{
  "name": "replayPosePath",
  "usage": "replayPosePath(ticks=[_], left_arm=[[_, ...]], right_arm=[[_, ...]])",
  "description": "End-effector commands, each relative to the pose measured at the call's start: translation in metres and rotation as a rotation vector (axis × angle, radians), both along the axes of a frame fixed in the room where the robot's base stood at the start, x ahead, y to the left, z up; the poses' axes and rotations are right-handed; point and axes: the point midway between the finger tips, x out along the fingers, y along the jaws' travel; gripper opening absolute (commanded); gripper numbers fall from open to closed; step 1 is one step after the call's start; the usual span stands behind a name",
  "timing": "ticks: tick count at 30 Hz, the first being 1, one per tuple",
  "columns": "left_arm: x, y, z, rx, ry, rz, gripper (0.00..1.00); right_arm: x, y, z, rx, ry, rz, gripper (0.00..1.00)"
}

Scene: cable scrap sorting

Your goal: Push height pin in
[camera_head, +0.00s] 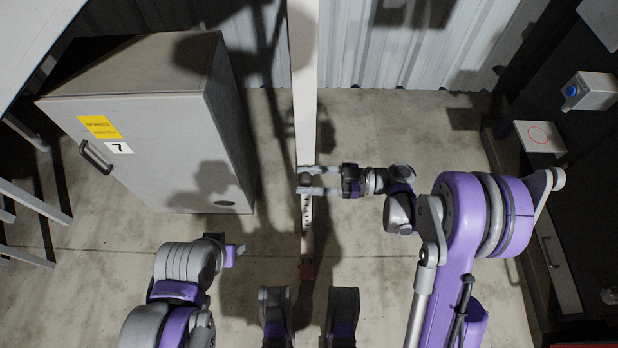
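A pale upright post (304,90) stands in the middle of the view. Its narrower lower section (307,212) has a row of dark holes. A small dark round knob, apparently the height pin (304,180), is at the junction of the two sections. My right gripper (306,180) reaches in from the right at this junction. Its two grey fingers are apart, one on each side of the knob. I cannot tell whether they touch it or how deep the pin sits. My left gripper (232,252) is low, left of the post, away from it; its fingers are not clear.
A grey cabinet (150,130) with a handle, yellow label and number 7 stands left of the post. A corrugated wall (420,45) is behind. At right are a blue-button box (592,92) and a plate with a red circle (540,136). Concrete floor lies between.

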Motion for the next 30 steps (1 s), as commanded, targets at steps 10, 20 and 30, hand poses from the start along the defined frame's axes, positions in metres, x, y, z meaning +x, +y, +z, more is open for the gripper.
replayPosePath(ticks=[10, 20, 30], left_arm=[[0.0, 0.0, 0.0, 0.0, 0.0, 0.0, 0.5], [0.0, 0.0, 0.0, 0.0, 0.0, 0.0, 0.5], [0.0, 0.0, 0.0, 0.0, 0.0, 0.0, 0.5]], right_arm=[[0.0001, -0.0003, -0.0001, 0.0, 0.0, 0.0, 0.0], [0.0002, -0.0004, -0.0002, 0.0, 0.0, -0.001, 0.0], [0.0002, -0.0005, -0.0003, -0.001, 0.0, -0.001, 0.0]])
